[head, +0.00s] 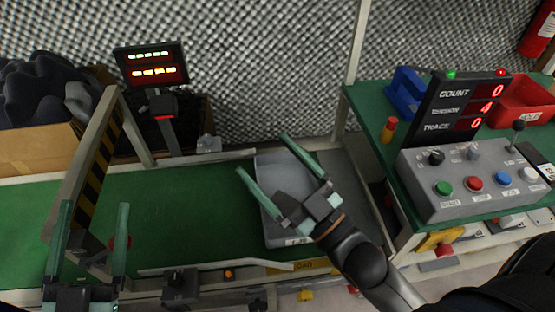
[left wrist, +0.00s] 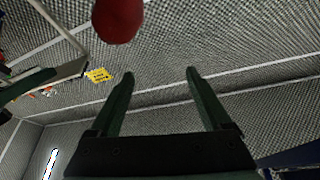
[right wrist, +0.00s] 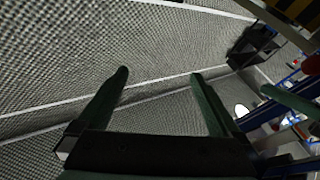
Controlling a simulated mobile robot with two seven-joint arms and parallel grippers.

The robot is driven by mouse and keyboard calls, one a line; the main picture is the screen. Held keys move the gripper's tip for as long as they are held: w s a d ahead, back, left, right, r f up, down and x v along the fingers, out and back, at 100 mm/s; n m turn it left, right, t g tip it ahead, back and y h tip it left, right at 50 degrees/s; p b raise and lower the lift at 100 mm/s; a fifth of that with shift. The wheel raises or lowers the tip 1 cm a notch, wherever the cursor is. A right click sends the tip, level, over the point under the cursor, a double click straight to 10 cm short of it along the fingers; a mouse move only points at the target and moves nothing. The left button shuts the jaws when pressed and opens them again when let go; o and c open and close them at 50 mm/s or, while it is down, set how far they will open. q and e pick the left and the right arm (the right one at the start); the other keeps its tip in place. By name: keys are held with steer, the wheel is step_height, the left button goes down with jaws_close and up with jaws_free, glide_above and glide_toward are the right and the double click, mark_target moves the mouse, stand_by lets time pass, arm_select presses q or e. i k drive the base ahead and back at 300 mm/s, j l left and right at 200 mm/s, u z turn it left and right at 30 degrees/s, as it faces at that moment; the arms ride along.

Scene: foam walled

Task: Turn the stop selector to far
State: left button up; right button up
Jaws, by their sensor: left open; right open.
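A black box with a small knob (head: 180,285) sits on the front rail of the conveyor. A grey control box (head: 440,208) on the right bench carries a black rotary knob (head: 433,157), a grey knob (head: 473,154) and several coloured push buttons. The labels are too small to read, so I cannot tell which knob is the stop selector. My left gripper (head: 96,205) is open and empty at the lower left, over the conveyor's left part. My right gripper (head: 262,153) is open over a grey tray (head: 270,215), left of the control box. Neither gripper touches a knob.
The green conveyor belt (head: 180,215) runs across, under a striped frame (head: 92,165). A lit display (head: 151,64) stands behind it. A counter display (head: 468,105), a blue bin (head: 404,92) and a red bin (head: 525,102) stand on the right bench. The middle belt is clear.

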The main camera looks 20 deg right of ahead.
mark_target(473, 151)
steer(key=z, duration=2.2)
